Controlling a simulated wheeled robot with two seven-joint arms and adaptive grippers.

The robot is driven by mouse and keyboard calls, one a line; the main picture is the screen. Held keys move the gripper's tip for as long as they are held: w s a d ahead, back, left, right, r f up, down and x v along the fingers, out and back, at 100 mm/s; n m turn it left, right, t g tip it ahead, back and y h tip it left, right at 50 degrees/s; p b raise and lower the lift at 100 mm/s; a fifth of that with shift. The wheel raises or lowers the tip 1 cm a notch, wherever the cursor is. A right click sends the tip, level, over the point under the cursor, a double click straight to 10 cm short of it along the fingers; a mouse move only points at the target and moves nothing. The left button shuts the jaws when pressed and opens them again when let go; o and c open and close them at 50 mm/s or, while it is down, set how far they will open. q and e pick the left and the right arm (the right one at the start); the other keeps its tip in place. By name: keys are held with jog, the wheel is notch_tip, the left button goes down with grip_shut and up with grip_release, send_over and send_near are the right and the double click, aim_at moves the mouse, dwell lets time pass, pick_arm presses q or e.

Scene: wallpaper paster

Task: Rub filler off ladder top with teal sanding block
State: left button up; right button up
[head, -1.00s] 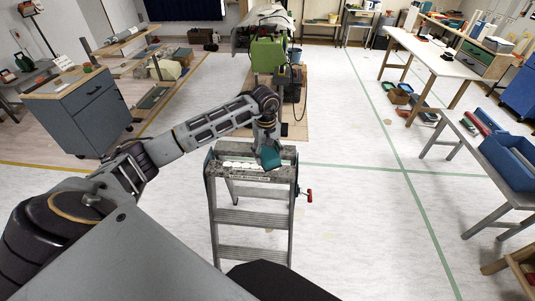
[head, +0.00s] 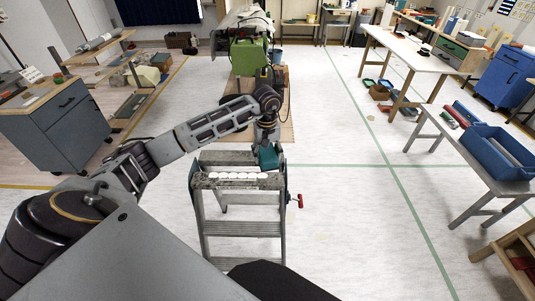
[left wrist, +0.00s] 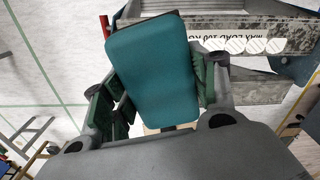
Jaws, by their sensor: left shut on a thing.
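The stepladder (head: 240,228) stands upright in front of me. A row of several white filler patches (head: 236,175) lies along its grey, speckled top. The patches also show in the left wrist view (left wrist: 256,46), beside a "MAX LOAD" marking. My left gripper (head: 267,144) is shut on the teal sanding block (head: 268,157), at the right end of the ladder top. In the left wrist view the block (left wrist: 155,70) sits between the green finger pads, to the left of the patches. I cannot tell whether it touches the ladder. My right gripper is out of view.
A red-handled part (head: 299,201) sticks out from the ladder's right side. A green machine (head: 249,57) stands behind it. A grey cabinet (head: 60,125) is at left; a bench with a blue bin (head: 500,152) is at right. The floor right of the ladder is clear.

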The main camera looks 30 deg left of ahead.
pick_arm(q)
jog(key=shift+s+m, duration=0.1)
jog(key=shift+m, duration=0.2)
dwell(0.4)
